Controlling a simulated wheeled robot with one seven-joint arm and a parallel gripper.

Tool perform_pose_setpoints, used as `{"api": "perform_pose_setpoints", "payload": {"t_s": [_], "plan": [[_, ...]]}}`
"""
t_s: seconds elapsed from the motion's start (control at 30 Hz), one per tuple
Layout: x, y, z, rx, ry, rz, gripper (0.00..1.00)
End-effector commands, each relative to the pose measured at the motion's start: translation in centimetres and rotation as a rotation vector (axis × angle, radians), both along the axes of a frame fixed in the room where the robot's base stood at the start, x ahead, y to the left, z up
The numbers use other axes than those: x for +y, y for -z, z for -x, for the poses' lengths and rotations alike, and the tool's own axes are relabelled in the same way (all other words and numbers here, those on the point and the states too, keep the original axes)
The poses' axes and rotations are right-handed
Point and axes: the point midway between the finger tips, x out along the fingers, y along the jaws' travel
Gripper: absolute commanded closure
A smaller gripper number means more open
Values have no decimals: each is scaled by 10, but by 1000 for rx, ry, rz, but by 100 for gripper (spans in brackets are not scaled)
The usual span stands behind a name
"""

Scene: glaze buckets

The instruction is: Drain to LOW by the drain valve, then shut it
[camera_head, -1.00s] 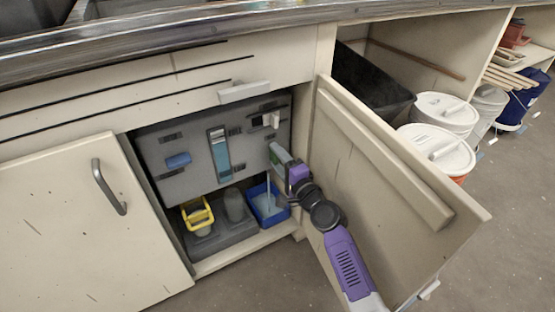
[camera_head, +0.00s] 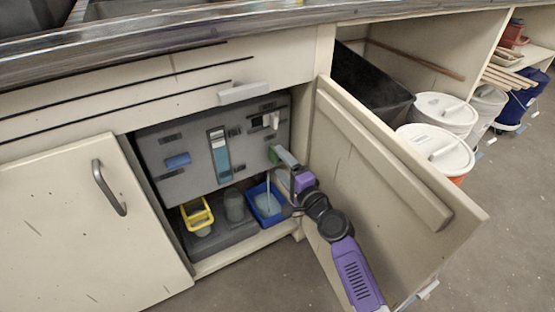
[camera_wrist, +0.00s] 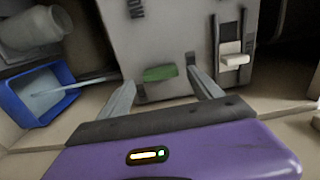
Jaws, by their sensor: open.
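The green valve handle (camera_head: 273,154) is on the lower right of the grey panel (camera_head: 160,146), lying crosswise in the wrist view (camera_wrist: 160,73). My gripper (camera_head: 284,157) is open just in front of it; in the wrist view its fingers (camera_wrist: 161,80) stand apart on either side of the handle, not closed on it. The sight gauge (camera_head: 220,154) shows blue liquid through most of its height; its small labels are unreadable. A pale stream falls into the blue tray (camera_head: 257,191) below, also in the wrist view (camera_wrist: 18,103).
A blue handle (camera_head: 178,161) and a white switch (camera_head: 270,121), also in the wrist view (camera_wrist: 231,48), are on the panel. A yellow caddy (camera_head: 189,222) and a grey jar (camera_head: 234,207) stand below. The open cabinet door (camera_head: 400,200) is close right of my arm.

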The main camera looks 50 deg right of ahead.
Motion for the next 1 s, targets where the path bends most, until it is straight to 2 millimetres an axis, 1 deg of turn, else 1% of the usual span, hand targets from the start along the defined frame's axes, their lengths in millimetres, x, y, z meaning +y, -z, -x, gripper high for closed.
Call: {"api": "perform_pose_setpoints", "payload": {"t_s": [0.03, 0.1, 0.2, 0.33, 0.47, 1.0], "plan": [[3, 1, 10, 3, 0, -2, 25], [7, 1, 20, 2, -1, -2, 25], [10, 1, 33, 1, -1, 0, 25], [13, 0, 44, 0, -1, 1, 25], [14, 0, 47, 0, -1, 1, 25], [14, 0, 47, 1, -1, 2, 25]]}}
